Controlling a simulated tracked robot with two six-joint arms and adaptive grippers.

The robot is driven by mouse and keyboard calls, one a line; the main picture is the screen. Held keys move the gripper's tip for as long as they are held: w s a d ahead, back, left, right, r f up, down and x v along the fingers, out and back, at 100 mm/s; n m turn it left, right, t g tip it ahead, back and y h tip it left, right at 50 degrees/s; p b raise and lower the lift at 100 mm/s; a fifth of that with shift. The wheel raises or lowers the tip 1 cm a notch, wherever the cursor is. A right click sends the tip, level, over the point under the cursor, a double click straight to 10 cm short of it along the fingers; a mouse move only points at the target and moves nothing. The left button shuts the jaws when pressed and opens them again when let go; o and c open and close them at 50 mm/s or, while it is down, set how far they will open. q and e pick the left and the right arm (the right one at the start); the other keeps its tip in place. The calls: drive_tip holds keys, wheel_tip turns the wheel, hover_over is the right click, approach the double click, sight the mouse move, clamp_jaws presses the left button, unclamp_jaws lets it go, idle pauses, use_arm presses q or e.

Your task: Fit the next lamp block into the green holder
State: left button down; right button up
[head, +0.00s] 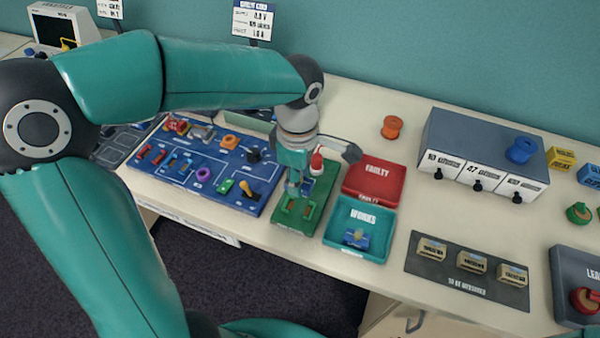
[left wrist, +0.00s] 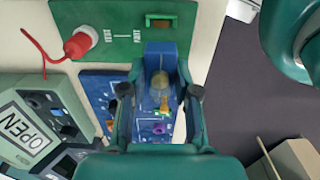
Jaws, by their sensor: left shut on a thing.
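My left gripper (head: 294,188) is above the green holder (head: 284,222), a flat green board on the table. In the left wrist view, the left gripper (left wrist: 160,92) is shut on a blue lamp block (left wrist: 160,52) with a clear yellowish bulb. I cannot tell whether block and holder touch. In the head view the fingers mostly hide the held block. Another blue lamp block (head: 355,238) lies in the teal WORKS tray (head: 378,215). My right gripper is not in view.
A red FAULTY tray (head: 372,180) looks empty behind the WORKS tray. A blue circuit board (head: 225,185) with several parts lies left. A grey mat (head: 465,285) bears several small blocks.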

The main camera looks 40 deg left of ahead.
sight(299, 207)
use_arm(q)
wheel_tip(299, 207, down, 4)
drive_tip(key=shift+r+b, duration=0.1)
drive_tip(key=shift+b, duration=1.15)
drive_tip(key=shift+f+b, duration=1.15)
drive_tip(key=shift+f, duration=0.1)
drive_tip(key=shift+r, duration=0.1)
drive_tip(key=shift+f+b, duration=0.75)
drive_tip(key=shift+b, duration=0.05)
idle(0.6)
drive_tip(key=shift+c, duration=1.4)
unclamp_jaws()
drive_tip(key=shift+r, duration=0.15)
